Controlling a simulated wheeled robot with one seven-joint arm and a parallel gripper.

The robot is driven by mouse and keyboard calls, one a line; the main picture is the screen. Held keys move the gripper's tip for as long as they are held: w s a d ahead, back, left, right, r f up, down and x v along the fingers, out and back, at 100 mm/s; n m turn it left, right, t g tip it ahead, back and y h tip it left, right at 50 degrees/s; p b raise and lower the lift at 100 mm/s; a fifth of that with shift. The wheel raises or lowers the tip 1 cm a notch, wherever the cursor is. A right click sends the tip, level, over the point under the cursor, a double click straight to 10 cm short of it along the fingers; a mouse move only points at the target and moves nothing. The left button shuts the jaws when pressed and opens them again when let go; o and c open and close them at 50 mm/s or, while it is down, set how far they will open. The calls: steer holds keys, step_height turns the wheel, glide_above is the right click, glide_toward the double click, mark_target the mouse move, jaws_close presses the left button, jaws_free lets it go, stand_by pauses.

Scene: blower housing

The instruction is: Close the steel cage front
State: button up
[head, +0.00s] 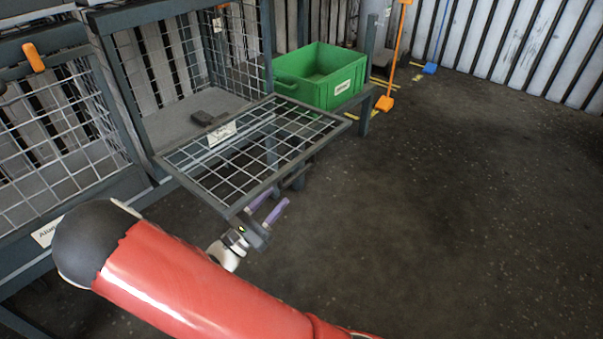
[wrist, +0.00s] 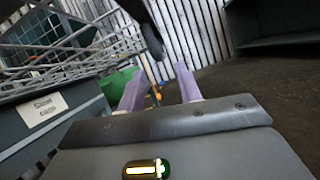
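The steel cage front (head: 262,150) is a wire-mesh panel in a dark frame. It is folded down and lies about level, sticking out from the open cage (head: 190,60). My gripper (head: 272,208) is by the panel's near outer corner, seemingly a little below its edge. Its two purple fingers are apart with nothing between them, as the wrist view (wrist: 160,90) also shows. Mesh (wrist: 70,55) shows at upper left there, and a dark part, which I cannot identify, hangs above the fingers. I cannot tell whether the gripper touches the panel.
A neighbouring mesh-fronted cage (head: 60,140) with an orange handle (head: 33,57) stands at left. A dark object (head: 203,118) lies in the open cage. A green crate (head: 325,75) stands behind the panel. Orange (head: 386,102) and blue (head: 430,68) tools stand at the back. Floor at right is clear.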

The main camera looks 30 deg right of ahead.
mark_target(292, 178)
steer(key=x, duration=0.7)
steer(key=shift+b, duration=0.35)
jaws_close()
